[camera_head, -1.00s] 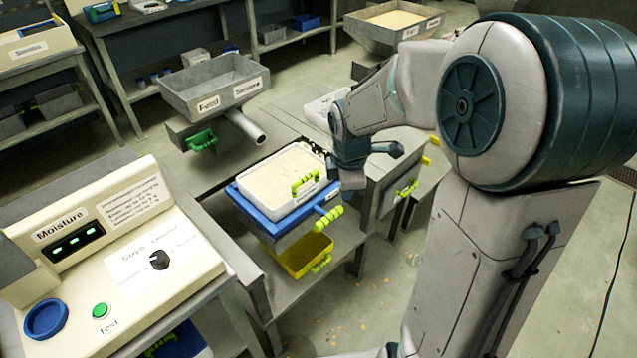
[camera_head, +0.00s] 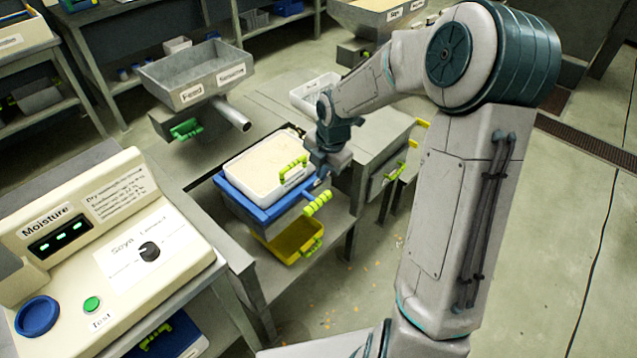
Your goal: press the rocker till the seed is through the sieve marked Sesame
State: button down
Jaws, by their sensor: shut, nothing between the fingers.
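A white tray (camera_head: 236,181) full of pale seed (camera_head: 262,163) sits on a blue sieve frame (camera_head: 232,195) at the middle of the view. A yellow-green handle (camera_head: 293,167) is on the tray's right side. A ribbed yellow-green lever (camera_head: 317,204) sticks out of the blue frame's front right; it may be the rocker. A yellow bin (camera_head: 287,242) is below. My gripper (camera_head: 321,174) is shut and empty, just right of the tray handle and above the lever. I cannot tell whether it touches either. No sieve label is readable; my gripper may cover part of it.
A grey hopper (camera_head: 205,72) with a feed label and a second, blurred label stands behind, its spout pointing at the tray. The cream moisture tester (camera_head: 110,235) is at the left front. A bench with green-handled fittings (camera_head: 395,172) lies right of my gripper.

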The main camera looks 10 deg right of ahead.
jog(key=f, duration=0.4)
jog(key=w+a+f, duration=0.1)
jog(key=f, duration=0.3)
jog(key=w+f, duration=0.1)
jog(key=f, duration=0.3)
jog(key=shift+a+f+b, duration=0.25)
jog(key=shift+f+b, duration=0.1)
jog(key=shift+b, duration=0.05)
jog(key=shift+f, duration=0.1)
jog(key=f+b, duration=0.1)
jog(key=f, duration=0.1)
jog(key=f+b, duration=0.2)
jog(key=shift+s+d+f, duration=0.1)
jog(key=shift+s+f, duration=0.1)
jog(key=shift+f, duration=0.2)
jog(key=shift+s+d+f, duration=0.1)
jog(key=shift+s+f, duration=0.25)
jog(key=shift+s, duration=0.1)
notch_tip(320, 180, up, 15)
jog(key=p, duration=0.5)
send_over(317, 209)
jog(key=s+d, duration=0.2)
jog(key=s, duration=0.1)
jog(key=shift+s+d+f, duration=0.1)
jog(key=shift+s+d, duration=0.05)
jog(key=shift+s, duration=0.05)
